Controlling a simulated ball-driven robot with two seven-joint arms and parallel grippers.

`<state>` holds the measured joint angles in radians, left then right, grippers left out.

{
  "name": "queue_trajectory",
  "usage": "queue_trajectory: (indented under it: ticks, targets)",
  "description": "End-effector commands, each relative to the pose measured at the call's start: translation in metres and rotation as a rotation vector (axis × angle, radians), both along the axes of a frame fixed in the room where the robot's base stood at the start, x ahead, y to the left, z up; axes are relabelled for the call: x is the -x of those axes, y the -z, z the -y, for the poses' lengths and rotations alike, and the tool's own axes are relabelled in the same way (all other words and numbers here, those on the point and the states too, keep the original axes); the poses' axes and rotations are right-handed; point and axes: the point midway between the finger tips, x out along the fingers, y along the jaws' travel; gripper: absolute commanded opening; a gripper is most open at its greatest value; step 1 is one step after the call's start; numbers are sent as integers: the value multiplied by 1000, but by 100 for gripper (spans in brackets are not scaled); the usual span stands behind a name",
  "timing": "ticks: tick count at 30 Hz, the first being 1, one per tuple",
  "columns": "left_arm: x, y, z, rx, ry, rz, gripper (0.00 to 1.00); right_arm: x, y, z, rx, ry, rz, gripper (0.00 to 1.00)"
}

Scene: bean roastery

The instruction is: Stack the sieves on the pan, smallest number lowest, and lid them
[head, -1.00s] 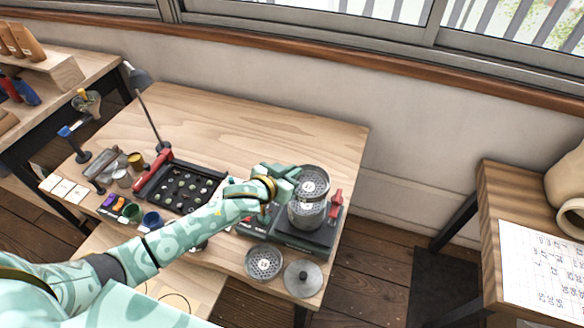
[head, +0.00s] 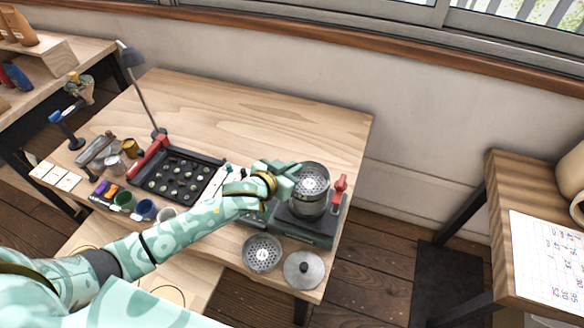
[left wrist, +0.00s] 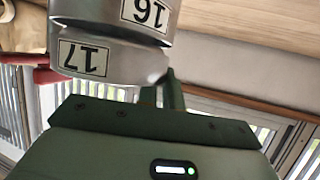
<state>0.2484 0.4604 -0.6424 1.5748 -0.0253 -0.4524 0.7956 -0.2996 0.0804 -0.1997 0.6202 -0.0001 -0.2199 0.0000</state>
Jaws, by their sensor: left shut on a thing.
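My left gripper (head: 290,176) is shut on the sieve marked 17 (head: 312,178), at the top of the stack on the dark grey base unit. In the left wrist view the labels are upside down; the 17 sieve (left wrist: 85,58) sits against the sieve marked 16 (left wrist: 150,15), which is under it. The lower stack (head: 308,206) shows little, and I cannot make out the pan in it. Another sieve (head: 262,253), its number unreadable, lies flat near the table's front edge. The round lid (head: 303,270) with a knob lies to its right. My right gripper is out of view.
The base unit (head: 318,230) has a red handle (head: 340,185) on its right. The table's back (head: 250,115) is clear.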

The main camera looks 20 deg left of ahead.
Motion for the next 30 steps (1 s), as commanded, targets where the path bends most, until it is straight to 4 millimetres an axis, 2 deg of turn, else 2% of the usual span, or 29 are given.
queue_trajectory:
  ticks: [30]
  targets:
    - [1, 0, -1, 1, 0, 0, 0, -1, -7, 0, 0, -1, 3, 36]
